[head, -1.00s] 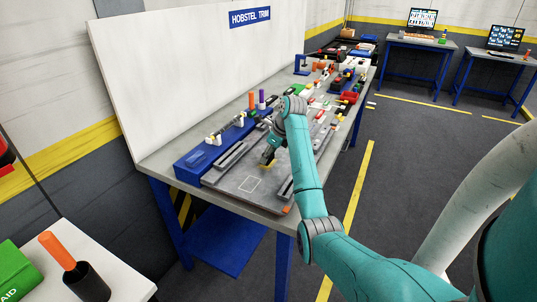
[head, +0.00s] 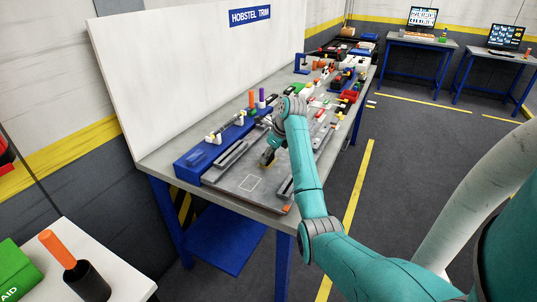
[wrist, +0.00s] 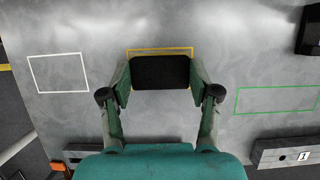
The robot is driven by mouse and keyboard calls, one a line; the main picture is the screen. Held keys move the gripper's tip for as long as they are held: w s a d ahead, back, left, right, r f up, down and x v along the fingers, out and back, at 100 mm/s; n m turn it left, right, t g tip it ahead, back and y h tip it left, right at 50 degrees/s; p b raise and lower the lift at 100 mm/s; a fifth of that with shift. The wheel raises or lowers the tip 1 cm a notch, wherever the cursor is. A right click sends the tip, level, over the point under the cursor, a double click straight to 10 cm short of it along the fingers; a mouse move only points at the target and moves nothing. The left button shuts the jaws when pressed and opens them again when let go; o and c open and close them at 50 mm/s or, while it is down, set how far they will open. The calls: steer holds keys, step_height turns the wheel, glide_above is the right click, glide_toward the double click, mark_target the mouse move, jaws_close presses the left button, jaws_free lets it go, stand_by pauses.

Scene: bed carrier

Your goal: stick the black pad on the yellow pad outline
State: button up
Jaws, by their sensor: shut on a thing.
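The black pad (wrist: 160,73) is held between the two fingers of my gripper (wrist: 161,78), which are shut on its left and right sides. The yellow pad outline (wrist: 160,49) lies on the grey plate right under the pad. In the wrist view its far edge and short bits of its sides show just beyond the pad; the rest is hidden. I cannot tell whether the pad touches the plate. In the head view my gripper (head: 268,158) is low over the plate, and little of the yellow outline shows.
The grey plate (head: 232,178) also bears a white outline (wrist: 58,73) to the left and a green outline (wrist: 277,100) to the right. Dark rails (head: 232,155) flank the plate. A black block (wrist: 309,30) stands at far right. Many small parts crowd the bench's far end.

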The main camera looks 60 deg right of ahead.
steer(key=shift+f, duration=0.35)
stand_by(0.5)
steer(key=o, duration=0.8)
